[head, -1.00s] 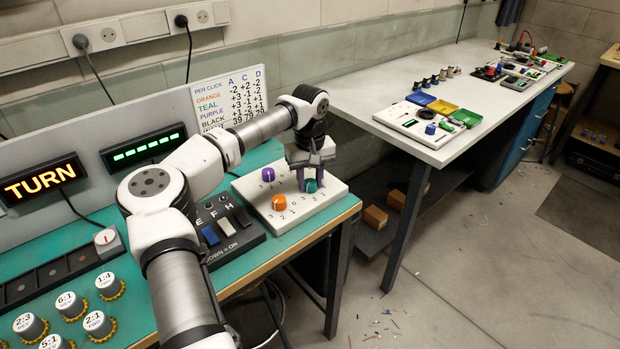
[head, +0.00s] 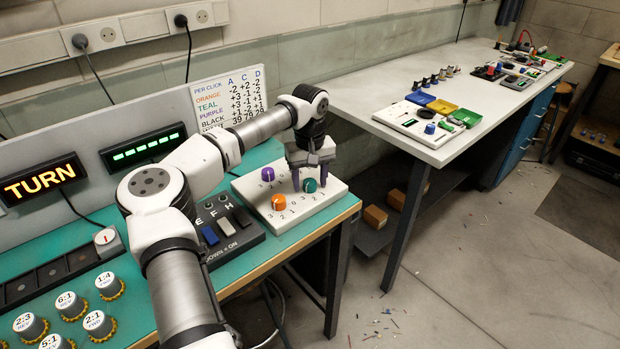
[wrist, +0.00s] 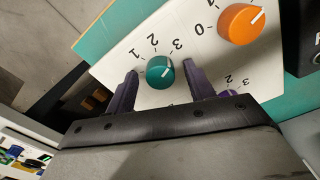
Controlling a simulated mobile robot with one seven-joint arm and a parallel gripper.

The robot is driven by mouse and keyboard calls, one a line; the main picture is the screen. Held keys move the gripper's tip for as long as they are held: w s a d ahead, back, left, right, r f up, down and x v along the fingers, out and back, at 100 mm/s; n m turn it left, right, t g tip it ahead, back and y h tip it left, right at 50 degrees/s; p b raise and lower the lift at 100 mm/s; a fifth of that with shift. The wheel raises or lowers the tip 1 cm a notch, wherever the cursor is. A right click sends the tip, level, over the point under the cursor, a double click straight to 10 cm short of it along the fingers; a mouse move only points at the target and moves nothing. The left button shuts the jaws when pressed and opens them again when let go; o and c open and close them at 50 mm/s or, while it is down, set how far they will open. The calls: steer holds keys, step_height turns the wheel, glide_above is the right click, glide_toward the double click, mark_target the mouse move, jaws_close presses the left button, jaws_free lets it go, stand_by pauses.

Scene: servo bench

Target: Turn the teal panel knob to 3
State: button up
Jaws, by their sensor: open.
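The teal knob (head: 310,185) sits on the white panel (head: 290,212), near its right side. In the wrist view the teal knob (wrist: 158,75) has a white pointer line toward the upper right, on the side of the printed 3 (wrist: 177,45). I cannot tell if it lines up exactly with that number. The printed 2 and 1 lie to the left of the 3. My gripper (head: 309,186) is open over the knob. In the wrist view my gripper (wrist: 160,71) has one finger on each side of the knob, with a gap on both sides.
An orange knob (head: 279,202) and a purple knob (head: 268,174) are on the same panel, close to my fingers. A switch box (head: 228,232) stands left of the panel. A sign reading TURN (head: 40,183) is lit. A chart (head: 231,97) stands behind my arm.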

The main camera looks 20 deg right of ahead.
mark_target(310, 182)
step_height(310, 182, up, 14)
steer(key=b, duration=0.2)
steer(key=shift+f, duration=0.15)
stand_by(0.5)
